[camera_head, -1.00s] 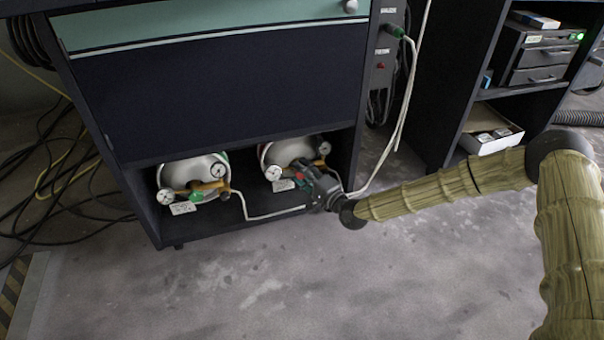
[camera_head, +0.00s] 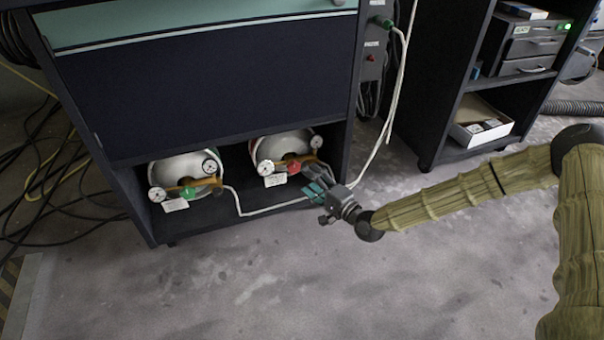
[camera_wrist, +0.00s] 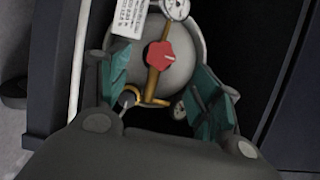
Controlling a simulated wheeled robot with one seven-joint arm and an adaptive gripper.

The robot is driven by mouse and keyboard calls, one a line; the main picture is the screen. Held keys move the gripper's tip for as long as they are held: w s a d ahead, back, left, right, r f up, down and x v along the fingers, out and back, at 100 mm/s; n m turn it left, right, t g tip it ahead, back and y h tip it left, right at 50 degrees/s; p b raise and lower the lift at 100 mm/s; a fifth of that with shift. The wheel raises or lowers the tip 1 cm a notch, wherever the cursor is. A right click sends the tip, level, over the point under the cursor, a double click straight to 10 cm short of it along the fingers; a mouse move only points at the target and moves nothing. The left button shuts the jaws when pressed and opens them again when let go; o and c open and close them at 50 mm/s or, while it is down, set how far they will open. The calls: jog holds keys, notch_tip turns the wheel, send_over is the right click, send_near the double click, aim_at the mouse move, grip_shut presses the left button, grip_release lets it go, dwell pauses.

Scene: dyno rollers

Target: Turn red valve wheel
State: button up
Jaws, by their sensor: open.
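The red valve wheel (camera_head: 293,167) sits on the brass fitting at the front of the right-hand gas cylinder (camera_head: 284,147), on the low shelf of the dark cabinet. In the wrist view the red wheel (camera_wrist: 160,55) is above and between my fingers, with the white cylinder (camera_wrist: 178,75) behind it. My gripper (camera_head: 316,181) is open and empty, just right of and in front of the wheel. Its teal finger pads (camera_wrist: 165,90) stand apart on either side of the brass pipe, and no contact with the wheel shows.
A white hose (camera_head: 270,207) runs along the shelf. Dial gauges and a white tag (camera_head: 276,180) flank the red wheel. The cabinet's right side panel is close to my gripper. The floor in front is clear.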

jog(key=v, duration=0.3)
jog(key=shift+s+d, duration=0.2)
jog(key=shift+d, duration=0.1)
dwell(0.3)
